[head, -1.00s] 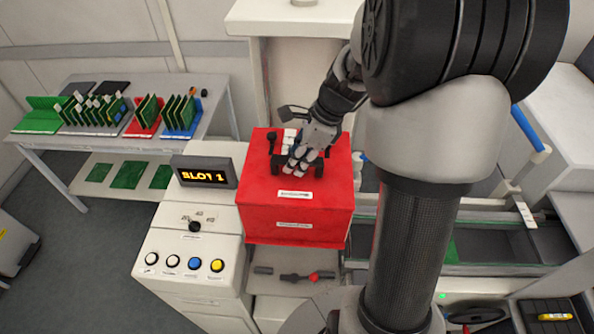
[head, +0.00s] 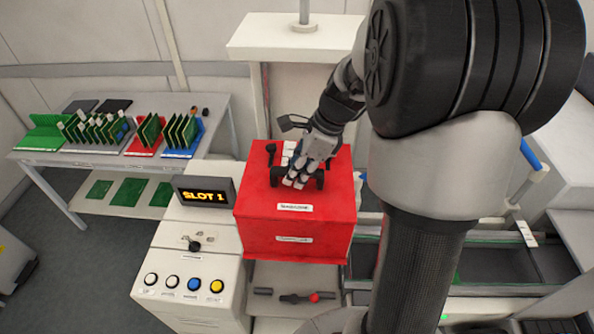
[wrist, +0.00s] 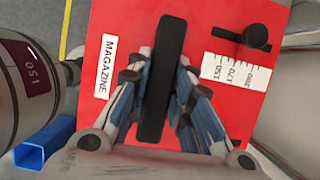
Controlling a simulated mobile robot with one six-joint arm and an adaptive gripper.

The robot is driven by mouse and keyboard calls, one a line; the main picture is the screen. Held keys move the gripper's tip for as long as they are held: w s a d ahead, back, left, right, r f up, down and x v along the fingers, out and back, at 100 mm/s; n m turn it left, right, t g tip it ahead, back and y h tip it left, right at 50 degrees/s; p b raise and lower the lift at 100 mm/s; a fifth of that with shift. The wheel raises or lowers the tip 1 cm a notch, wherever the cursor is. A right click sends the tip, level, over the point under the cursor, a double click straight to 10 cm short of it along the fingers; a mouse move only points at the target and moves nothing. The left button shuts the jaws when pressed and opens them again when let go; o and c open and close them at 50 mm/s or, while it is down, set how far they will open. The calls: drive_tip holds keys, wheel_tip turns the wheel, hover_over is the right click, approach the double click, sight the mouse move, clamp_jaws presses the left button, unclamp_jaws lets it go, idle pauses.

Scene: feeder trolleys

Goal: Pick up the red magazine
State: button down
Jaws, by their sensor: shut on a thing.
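The red magazine (head: 297,240) is a red box with white labels, in the middle of the head view above a lower shelf. My gripper (head: 298,180) is over its top, with the fingers shut on the black bar handle there. In the wrist view the fingers (wrist: 163,100) lie on both sides of the black handle (wrist: 161,75). The red top (wrist: 208,28) carries a label reading MAGAZINE, a ruler-like scale and a black knob. Whether the box's underside touches anything is hidden.
A display reading SLOT 1 (head: 205,190) and a button panel (head: 188,284) stand to the left of the magazine. A white platform (head: 288,38) is behind it. A table (head: 68,157) with green boards in racks is at far left.

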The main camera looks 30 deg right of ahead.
drive_tip(key=shift+w+r+p, duration=0.15)
drive_tip(key=shift+r+p, duration=2.85)
drive_tip(key=shift+r, duration=0.45)
drive_tip(key=s+a, duration=0.4)
drive_tip(key=s, duration=1)
drive_tip(key=shift+s, duration=0.3)
drive_tip(key=shift+f, duration=0.1)
